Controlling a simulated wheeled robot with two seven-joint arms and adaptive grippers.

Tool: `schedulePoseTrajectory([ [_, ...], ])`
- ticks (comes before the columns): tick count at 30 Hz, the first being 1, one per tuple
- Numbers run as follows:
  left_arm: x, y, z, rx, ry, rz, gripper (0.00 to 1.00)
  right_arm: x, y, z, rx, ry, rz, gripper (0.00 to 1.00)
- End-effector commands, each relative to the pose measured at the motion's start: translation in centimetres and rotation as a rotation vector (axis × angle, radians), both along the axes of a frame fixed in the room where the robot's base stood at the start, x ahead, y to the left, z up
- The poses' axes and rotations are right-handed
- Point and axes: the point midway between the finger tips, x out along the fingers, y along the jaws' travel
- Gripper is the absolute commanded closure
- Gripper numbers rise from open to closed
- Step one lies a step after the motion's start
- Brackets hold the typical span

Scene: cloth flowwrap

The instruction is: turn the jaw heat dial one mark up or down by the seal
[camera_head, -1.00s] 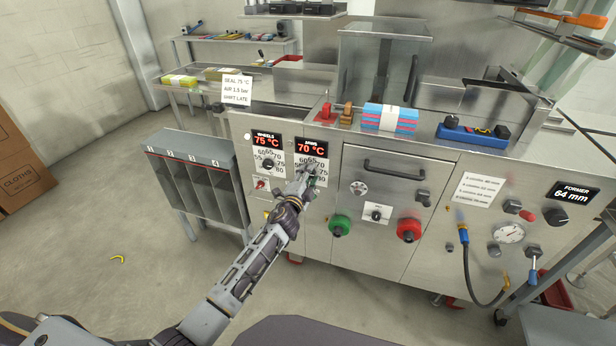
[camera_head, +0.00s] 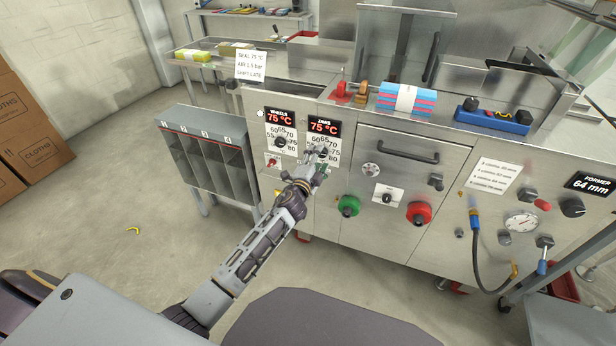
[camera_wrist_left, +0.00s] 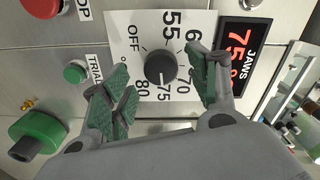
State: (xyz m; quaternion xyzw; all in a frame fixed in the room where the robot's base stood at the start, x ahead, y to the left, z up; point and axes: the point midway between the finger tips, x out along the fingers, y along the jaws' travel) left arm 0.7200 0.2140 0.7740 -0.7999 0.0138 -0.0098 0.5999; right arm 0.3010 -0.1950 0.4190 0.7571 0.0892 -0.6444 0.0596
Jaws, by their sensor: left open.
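The jaws heat dial is a round black knob (camera_wrist_left: 160,67) on a white scale plate (camera_wrist_left: 128,38) in the left wrist view. Its white pointer line faces the 75 mark. The red JAWS display (camera_head: 324,127) reads 75 °C in the head view. My left gripper (camera_head: 320,160) is at the jaws dial, partly covering it in the head view. In the left wrist view its grey-green fingers (camera_wrist_left: 160,85) are spread, one to each side of the knob, with gaps showing between them and it. The gripper holds nothing. My right gripper is not in view.
A card (camera_head: 252,66) reads SEAL 75 °C, AIR 1.5 bar, SHIFT LATE. Close by are the wheels dial (camera_head: 280,142), also displaying 75 °C, a green button (camera_head: 348,205) and a red button (camera_head: 418,213). A slotted rack (camera_head: 205,150) stands left of the panel.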

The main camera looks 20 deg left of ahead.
Motion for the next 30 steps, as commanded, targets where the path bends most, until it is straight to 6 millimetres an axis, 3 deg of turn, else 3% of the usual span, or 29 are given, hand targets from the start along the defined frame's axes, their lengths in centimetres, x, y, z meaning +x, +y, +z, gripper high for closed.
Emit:
schedulePoseTrajectory([
  [30, -8.5, 0.2, -0.1, -0.001, 0.001, -0.001, 0.4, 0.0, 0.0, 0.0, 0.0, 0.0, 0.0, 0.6],
])
